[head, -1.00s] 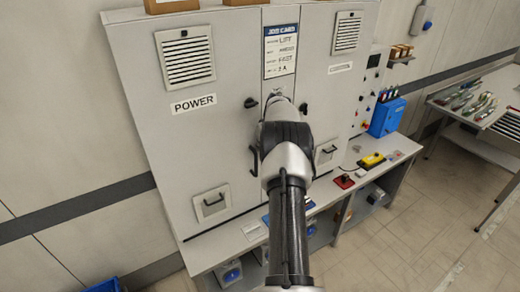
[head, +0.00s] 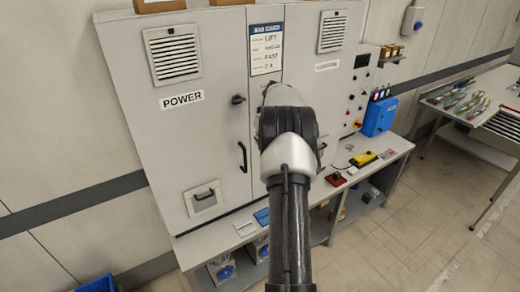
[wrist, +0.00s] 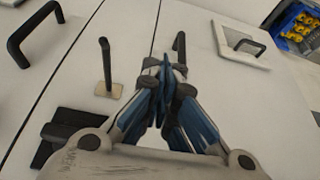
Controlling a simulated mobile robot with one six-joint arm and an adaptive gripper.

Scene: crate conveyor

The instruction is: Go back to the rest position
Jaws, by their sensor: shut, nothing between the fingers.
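My gripper (wrist: 165,68) shows in the wrist view with its blue fingers together and nothing between them. It is in front of the pale cabinet doors, whose seam and black handles lie beyond it. I cannot tell the exact gap to the doors. In the head view my arm rises up the middle of the picture, and its end and the gripper are hidden behind my own links. The grey cabinet (head: 205,130) stands behind the arm with its doors closed.
The cabinet has a black door handle (head: 243,157) and a rotary knob (head: 238,99). A bench (head: 360,185) with a yellow pendant (head: 363,159) and a blue box (head: 379,117) lies right. A tool table (head: 470,130) stands farther right. Floor at lower right is clear.

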